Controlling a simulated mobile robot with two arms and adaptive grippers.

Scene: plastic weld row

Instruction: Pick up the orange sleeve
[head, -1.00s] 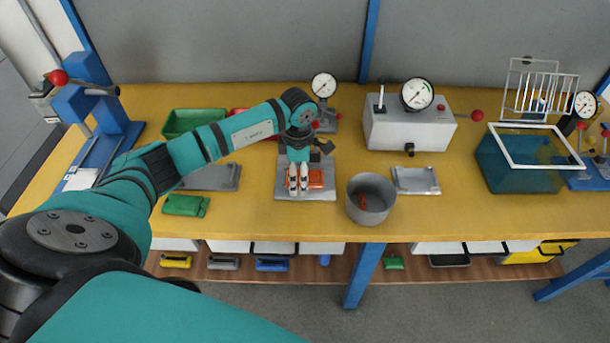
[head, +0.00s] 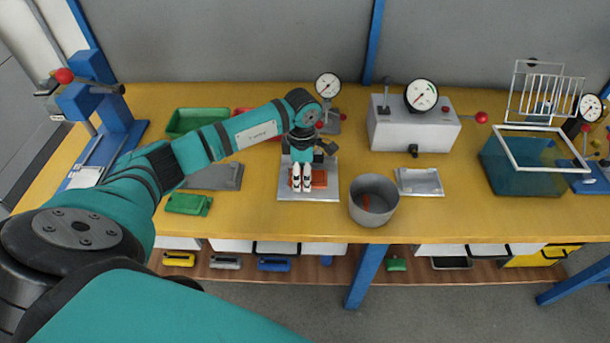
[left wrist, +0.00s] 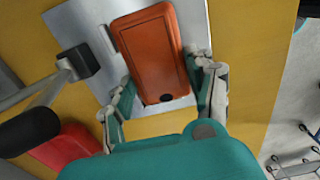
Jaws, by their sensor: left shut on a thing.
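An orange sleeve (left wrist: 152,52), a rounded block with a dark hole near one end, shows in the left wrist view over a grey metal plate (left wrist: 84,30). In the head view the orange sleeve (head: 320,178) shows on both sides of my fingers, over the plate (head: 322,194). My left gripper (head: 301,184) reaches down and is shut on the sleeve. In the left wrist view its fingers (left wrist: 164,88) flank the sleeve's near end. I cannot tell whether the sleeve still touches the plate. My right gripper is not in view.
A grey pot (head: 373,208) with an orange-red piece inside stands close to the plate's right. A gauge stand (head: 328,104) is behind, a gauge box (head: 412,128) at back right. Green part (head: 188,204) and green tray (head: 196,122) lie left. The front table strip is clear.

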